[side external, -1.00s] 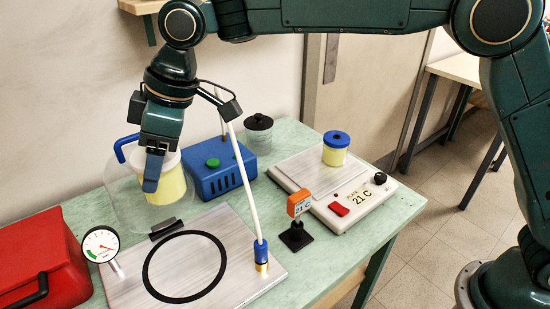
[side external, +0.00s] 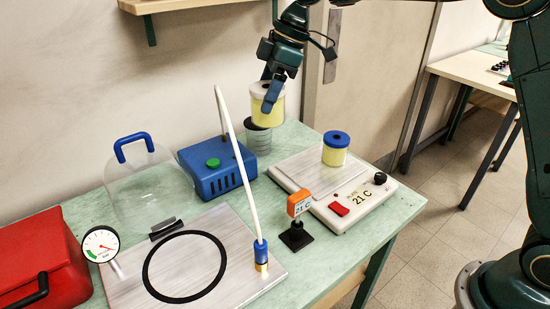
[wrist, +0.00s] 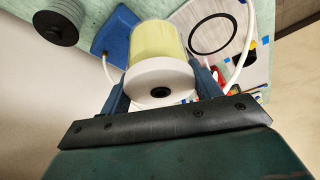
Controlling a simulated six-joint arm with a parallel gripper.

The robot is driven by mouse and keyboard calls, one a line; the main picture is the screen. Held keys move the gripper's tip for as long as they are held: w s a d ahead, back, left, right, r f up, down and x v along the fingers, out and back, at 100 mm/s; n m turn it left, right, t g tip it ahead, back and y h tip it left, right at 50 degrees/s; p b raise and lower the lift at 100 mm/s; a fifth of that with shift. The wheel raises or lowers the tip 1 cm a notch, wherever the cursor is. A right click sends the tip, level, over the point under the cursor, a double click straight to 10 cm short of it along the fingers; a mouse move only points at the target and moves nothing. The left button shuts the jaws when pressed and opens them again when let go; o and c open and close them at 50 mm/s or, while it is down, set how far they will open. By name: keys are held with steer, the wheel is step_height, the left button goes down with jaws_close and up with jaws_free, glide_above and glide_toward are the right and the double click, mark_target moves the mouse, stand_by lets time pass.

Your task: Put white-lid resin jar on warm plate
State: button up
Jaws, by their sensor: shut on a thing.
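My gripper (side external: 272,92) is shut on the white-lid resin jar (side external: 266,107), a clear jar with pale yellow contents. It holds the jar upright in the air, above the back of the bench. In the wrist view the jar's white lid (wrist: 161,80) sits between the fingers of my gripper (wrist: 160,85). The warm plate (side external: 318,176) is a white unit with a metal top, a red switch, a black knob and a "21 C" label. A blue-lid jar (side external: 335,150) stands on its back right part. The left of its metal top is bare.
A dark-lidded jar (side external: 258,138) stands behind the blue pump box (side external: 216,166), partly hidden by the held jar. A white hose (side external: 238,155) rises at left. A clear dome (side external: 150,185) and red case (side external: 40,258) are further left.

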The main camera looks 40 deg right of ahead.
steer(key=r, duration=0.1)
glide_above(309, 174)
step_height(309, 174, down, 16)
steer(key=shift+r, duration=0.15)
stand_by(0.6)
steer(key=shift+w, duration=0.1)
steer(key=shift+f, duration=2.15)
steer(key=shift+f, duration=0.15)
steer(key=o, duration=1.2)
